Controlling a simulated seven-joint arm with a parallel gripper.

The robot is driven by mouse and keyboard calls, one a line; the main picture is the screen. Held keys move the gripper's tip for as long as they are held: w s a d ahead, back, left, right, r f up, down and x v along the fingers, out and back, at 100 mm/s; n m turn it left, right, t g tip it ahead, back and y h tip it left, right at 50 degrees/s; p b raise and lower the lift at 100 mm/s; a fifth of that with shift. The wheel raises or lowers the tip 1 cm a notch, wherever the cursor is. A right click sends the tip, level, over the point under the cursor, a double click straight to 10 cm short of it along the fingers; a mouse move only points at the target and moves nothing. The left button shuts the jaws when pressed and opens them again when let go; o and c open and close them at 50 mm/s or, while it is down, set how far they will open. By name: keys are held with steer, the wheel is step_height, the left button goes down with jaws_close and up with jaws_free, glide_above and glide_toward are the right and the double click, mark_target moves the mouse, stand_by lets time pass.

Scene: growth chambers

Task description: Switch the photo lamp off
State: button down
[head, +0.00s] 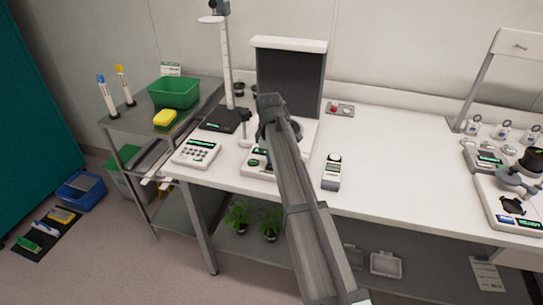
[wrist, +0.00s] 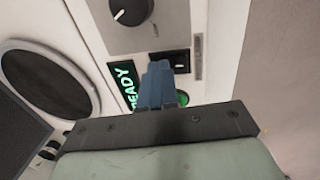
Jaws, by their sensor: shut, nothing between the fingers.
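The tall photo stand has a white hood (head: 288,44) over a dark backdrop (head: 285,80). I take the hood for the photo lamp; I cannot tell whether it is lit. In the wrist view my gripper (wrist: 160,68) is shut and empty, its fingertips over a white device panel. Just beyond and right of the tips is a black switch (wrist: 179,60), partly covered by them; contact and switch position are unclear. A lit green READY display (wrist: 124,82) lies left of the fingers. In the head view my arm hides the fingertips.
The wrist view also shows a black knob (wrist: 130,10), a green button (wrist: 182,98) and a round dark plate (wrist: 48,78). On the bench are a keypad device (head: 196,153), a handheld meter (head: 332,172) and a red-button box (head: 341,109).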

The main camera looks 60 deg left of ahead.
mark_target(270, 166)
steer(key=shift+s+d+f, duration=0.1)
steer(key=shift+d+f, duration=0.05)
steer(key=shift+f, duration=0.05)
steer(key=shift+s+d, duration=0.5)
steer(key=shift+r, duration=0.2)
steer(key=shift+r, duration=0.3)
step_height(270, 166, up, 13)
steer(key=s+d, duration=0.1)
steer(key=shift+r, duration=0.1)
stand_by(0.4)
steer(key=shift+w+a+r, duration=0.15)
steer(key=shift+w+a, duration=0.25)
steer(key=shift+a, duration=0.1)
